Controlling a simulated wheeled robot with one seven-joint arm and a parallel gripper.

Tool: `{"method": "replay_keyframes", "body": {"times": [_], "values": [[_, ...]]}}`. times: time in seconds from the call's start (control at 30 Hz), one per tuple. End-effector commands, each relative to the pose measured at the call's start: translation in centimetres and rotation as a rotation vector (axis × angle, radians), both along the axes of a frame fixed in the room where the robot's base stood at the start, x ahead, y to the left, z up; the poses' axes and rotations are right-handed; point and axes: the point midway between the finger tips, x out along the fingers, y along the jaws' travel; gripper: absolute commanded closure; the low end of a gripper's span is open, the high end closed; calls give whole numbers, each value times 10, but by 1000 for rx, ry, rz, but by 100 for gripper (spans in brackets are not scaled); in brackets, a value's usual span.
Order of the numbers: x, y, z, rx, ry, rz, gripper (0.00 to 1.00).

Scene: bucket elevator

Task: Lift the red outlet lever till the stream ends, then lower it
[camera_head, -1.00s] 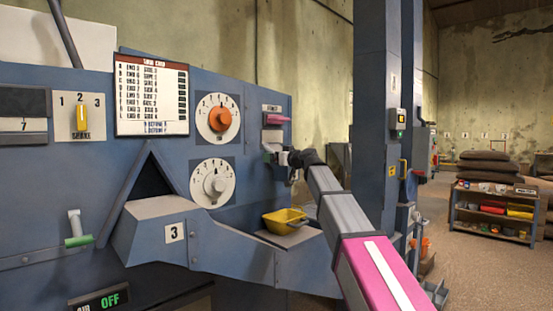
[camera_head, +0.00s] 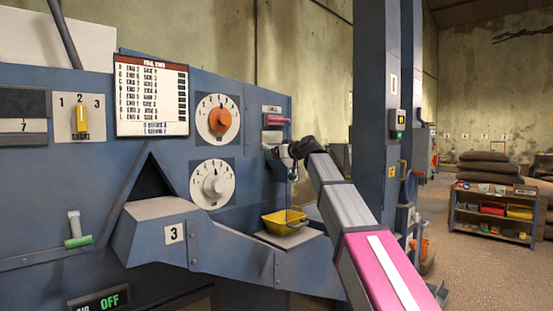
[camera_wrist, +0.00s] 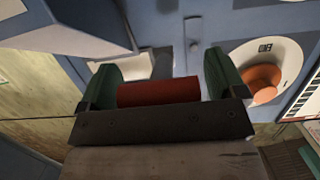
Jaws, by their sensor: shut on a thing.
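In the wrist view a red lever grip (camera_wrist: 158,92) lies crosswise between the two green fingers of my gripper (camera_wrist: 160,90), which are closed at its ends. In the head view my gripper (camera_head: 281,155) is at the right end of the blue machine front, and its fingers are small and partly hidden by my arm. A red-pink bar (camera_head: 276,120) shows just above it; I cannot tell whether it is part of the held lever. A yellow scoop-like tub (camera_head: 284,221) sits on the ledge below. I cannot make out a stream.
An orange dial (camera_head: 220,120) and a white dial (camera_head: 213,184) are left of my gripper. The chute marked 3 (camera_head: 160,230) juts out at lower left. A blue column (camera_head: 376,140) stands to the right.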

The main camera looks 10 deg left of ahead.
Motion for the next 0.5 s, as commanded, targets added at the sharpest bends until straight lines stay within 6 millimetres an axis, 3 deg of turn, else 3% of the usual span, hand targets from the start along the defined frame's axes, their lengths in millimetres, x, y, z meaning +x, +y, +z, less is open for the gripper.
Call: {"method": "replay_keyframes", "body": {"times": [0.5], "values": [[3, 1, 45, -372, 291, 0, 53]]}}
